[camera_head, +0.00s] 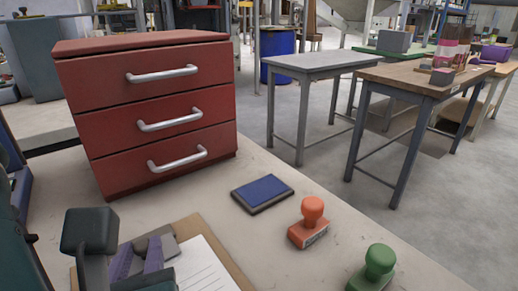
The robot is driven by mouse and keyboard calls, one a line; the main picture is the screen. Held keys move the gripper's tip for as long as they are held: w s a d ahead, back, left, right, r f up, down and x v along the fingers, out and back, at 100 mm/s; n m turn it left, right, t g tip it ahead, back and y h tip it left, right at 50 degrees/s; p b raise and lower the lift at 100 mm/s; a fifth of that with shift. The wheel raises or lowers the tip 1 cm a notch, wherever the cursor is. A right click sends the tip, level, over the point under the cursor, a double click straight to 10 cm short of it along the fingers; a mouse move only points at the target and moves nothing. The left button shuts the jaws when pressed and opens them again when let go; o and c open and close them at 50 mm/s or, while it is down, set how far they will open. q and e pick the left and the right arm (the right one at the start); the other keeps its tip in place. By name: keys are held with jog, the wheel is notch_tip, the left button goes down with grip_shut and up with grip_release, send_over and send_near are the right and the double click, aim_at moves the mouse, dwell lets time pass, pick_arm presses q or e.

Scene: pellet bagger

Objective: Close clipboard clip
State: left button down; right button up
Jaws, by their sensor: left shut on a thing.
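A brown clipboard (232,262) with a white sheet of paper (205,265) lies on the table at the bottom left. Its grey clip (158,238) shows at the clipboard's upper end, partly hidden by my gripper. My left gripper (138,258), with purple fingers, is at the clip and shut on it. How far the clip is open cannot be told. My right gripper is not in view.
A red three-drawer cabinet (160,110) stands behind the clipboard. A blue ink pad (262,191), an orange stamp (311,222) and a green stamp (374,268) are on the table to the right. Bare tabletop lies between the clipboard and the ink pad.

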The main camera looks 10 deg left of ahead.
pick_arm(q)
jog(key=shift+f, duration=0.1)
dwell(0.3)
jog(key=c, duration=0.7)
grip_release()
jog(key=shift+s+d+r+p, duration=0.15)
jog(key=shift+r+p, duration=0.15)
jog(key=shift+p, duration=0.15)
jog(key=p+v, duration=0.8)
jog(key=shift+r+p, duration=0.1)
jog(key=shift+p, duration=0.2)
jog(key=shift+s+d+p, duration=0.35)
jog(key=shift+s+p, duration=0.25)
jog(key=shift+p, duration=0.1)
